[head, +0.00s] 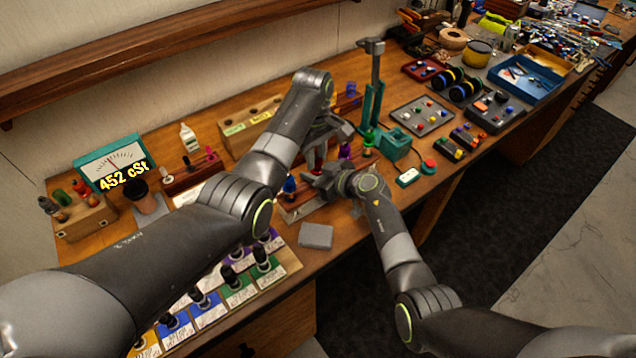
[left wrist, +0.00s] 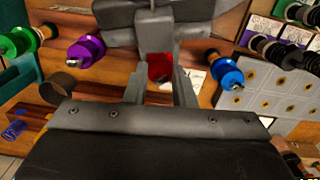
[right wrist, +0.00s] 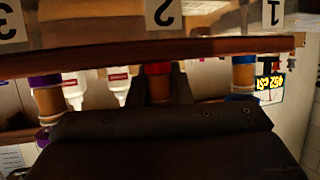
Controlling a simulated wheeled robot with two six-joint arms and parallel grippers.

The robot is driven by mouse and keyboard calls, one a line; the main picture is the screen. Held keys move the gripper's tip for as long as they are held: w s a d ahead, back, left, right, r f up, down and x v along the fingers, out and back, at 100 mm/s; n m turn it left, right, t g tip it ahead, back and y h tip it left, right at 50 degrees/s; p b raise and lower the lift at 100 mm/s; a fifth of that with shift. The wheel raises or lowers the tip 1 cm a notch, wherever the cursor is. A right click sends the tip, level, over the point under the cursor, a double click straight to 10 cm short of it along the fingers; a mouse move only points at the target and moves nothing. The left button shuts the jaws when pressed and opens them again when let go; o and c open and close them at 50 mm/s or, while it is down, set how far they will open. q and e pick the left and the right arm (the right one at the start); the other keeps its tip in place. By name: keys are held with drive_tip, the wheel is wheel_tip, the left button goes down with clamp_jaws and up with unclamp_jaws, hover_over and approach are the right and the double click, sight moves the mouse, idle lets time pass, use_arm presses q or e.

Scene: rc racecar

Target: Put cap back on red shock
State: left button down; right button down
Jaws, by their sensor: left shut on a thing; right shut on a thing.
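The red shock (head: 316,158) stands in the numbered rack, between the blue shock (head: 289,186) and the purple shock (head: 345,152). My right gripper (head: 322,174) is shut on its amber body, which shows between the fingers in the upside-down right wrist view (right wrist: 158,90). Its red collar (right wrist: 158,68) sits close to the rack. My left gripper (head: 322,146) is above the right one, shut on a red piece that appears to be the cap (left wrist: 160,67). The fingers hide most of the cap and the shock's top, so I cannot tell whether they touch.
The green shock (head: 368,141) stands at the rack's far end. A teal press (head: 396,145) is right of it. A viscosity meter (head: 110,160) stands at the back left.

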use_arm(q)
drive_tip(key=m, duration=0.6)
drive_tip(key=c, duration=1.2)
unclamp_jaws()
